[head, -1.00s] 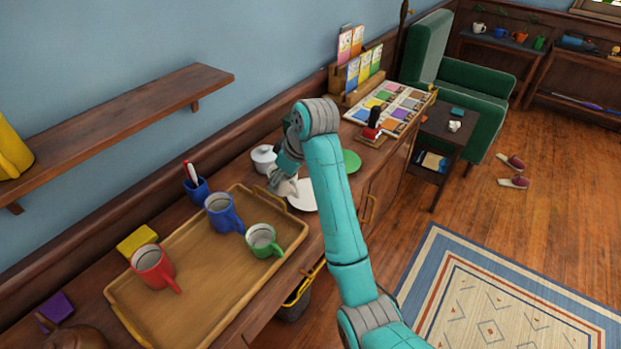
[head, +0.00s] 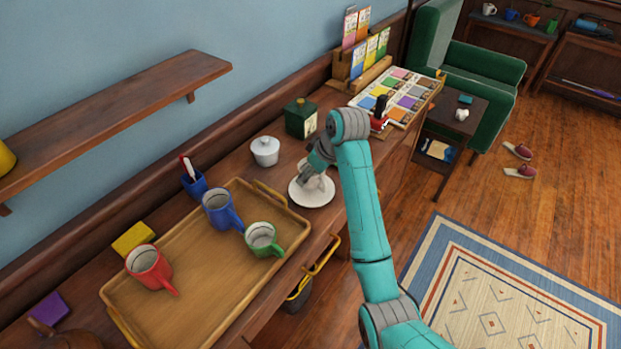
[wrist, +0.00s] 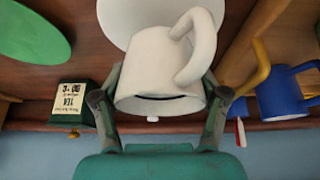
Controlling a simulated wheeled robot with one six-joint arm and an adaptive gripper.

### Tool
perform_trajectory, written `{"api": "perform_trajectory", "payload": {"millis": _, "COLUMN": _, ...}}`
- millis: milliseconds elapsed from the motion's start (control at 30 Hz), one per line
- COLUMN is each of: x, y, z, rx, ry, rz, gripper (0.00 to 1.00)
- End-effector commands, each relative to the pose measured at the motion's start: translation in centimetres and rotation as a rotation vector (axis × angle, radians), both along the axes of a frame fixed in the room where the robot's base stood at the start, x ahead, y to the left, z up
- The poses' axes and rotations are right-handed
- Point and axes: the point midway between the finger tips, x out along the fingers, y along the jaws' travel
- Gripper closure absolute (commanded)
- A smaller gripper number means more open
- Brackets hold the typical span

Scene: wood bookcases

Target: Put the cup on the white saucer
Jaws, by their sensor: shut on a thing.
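The white cup (wrist: 165,75) is between my gripper's two fingers in the wrist view, its handle toward the upper right. My gripper (wrist: 160,98) is shut on it. The white saucer (wrist: 122,28) shows behind the cup in the wrist view. In the head view my gripper (head: 318,176) and the cup are over the white saucer (head: 301,197), which lies on the wooden counter. The gripper partly hides the cup there. I cannot tell whether the cup touches the saucer.
A lidded white pot (head: 265,151) and a green tea box (head: 300,119) stand behind the saucer. A wooden tray (head: 190,310) with red, blue and green mugs lies to the left. A green disc (wrist: 32,32) lies on the other side, in the wrist view.

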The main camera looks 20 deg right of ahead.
Motion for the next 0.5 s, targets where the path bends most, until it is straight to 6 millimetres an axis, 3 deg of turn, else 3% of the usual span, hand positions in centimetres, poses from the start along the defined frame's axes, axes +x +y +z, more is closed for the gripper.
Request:
{"api": "perform_trajectory", "payload": {"millis": 200, "x": 0.0, "y": 0.0, "z": -2.7, "rx": 0.0, "ry": 0.002, "rz": 0.0, "gripper": 0.69}}
{"api": "perform_trajectory", "payload": {"millis": 500, "x": 0.0, "y": 0.0, "z": -2.8, "rx": 0.0, "ry": 0.0, "rz": 0.0, "gripper": 0.69}}
